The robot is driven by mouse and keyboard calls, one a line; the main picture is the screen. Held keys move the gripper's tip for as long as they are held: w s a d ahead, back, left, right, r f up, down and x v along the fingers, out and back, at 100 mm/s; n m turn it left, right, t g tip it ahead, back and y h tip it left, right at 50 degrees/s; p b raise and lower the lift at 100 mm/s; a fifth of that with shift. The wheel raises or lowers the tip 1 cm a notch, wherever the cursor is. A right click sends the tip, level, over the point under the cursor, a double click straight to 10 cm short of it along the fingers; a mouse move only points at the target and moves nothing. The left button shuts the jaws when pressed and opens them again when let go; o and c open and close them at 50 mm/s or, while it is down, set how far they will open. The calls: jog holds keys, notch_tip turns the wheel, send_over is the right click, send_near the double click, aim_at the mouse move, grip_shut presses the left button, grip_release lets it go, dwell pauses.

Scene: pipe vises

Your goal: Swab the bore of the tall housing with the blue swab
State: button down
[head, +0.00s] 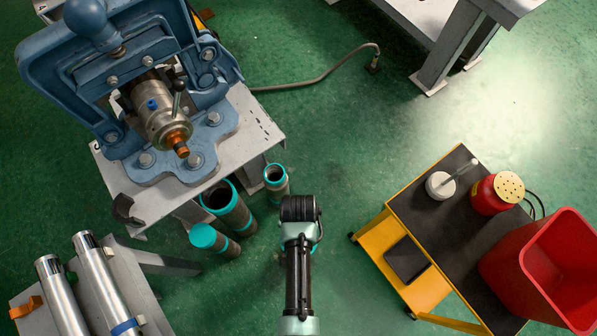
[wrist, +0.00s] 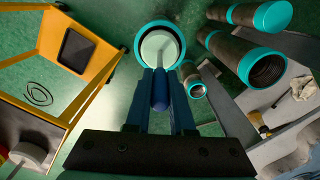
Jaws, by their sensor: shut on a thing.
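My gripper (wrist: 160,100) is shut on the blue handle of the blue swab (wrist: 159,90) in the wrist view. The swab's pale round head (wrist: 158,47) lies beyond the fingertips, within the outline of the teal rim of an upright housing (wrist: 140,40), apparently the tall one. Dark bore shows above the head; I cannot tell how deep the head sits.
Several teal-rimmed pipes stand left of my arm: a narrow one (head: 276,177) and wider ones (head: 222,197), (head: 209,240). A blue vise (head: 170,90) stands behind. A yellow cart (head: 410,265) at right carries a red bin (head: 550,275), red canister (head: 494,194) and pale disc with rod (head: 440,186).

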jog(key=shift+f+b, duration=1.65)
jog(key=shift+f, duration=0.6)
jog(key=shift+r, duration=0.1)
jog(key=shift+r+n+p, duration=0.65)
jog(key=shift+n+p, duration=0.4)
jog(key=shift+n, duration=0.15)
jog(key=shift+r+n+p, duration=0.4)
jog(key=shift+n+p, duration=0.25)
jog(key=shift+n, duration=0.45)
jog(key=m, duration=0.2)
jog(key=f+m, duration=0.1)
jog(key=m, duration=0.3)
jog(key=f+m, duration=0.1)
jog(key=m, duration=0.2)
jog(key=shift+f, duration=0.15)
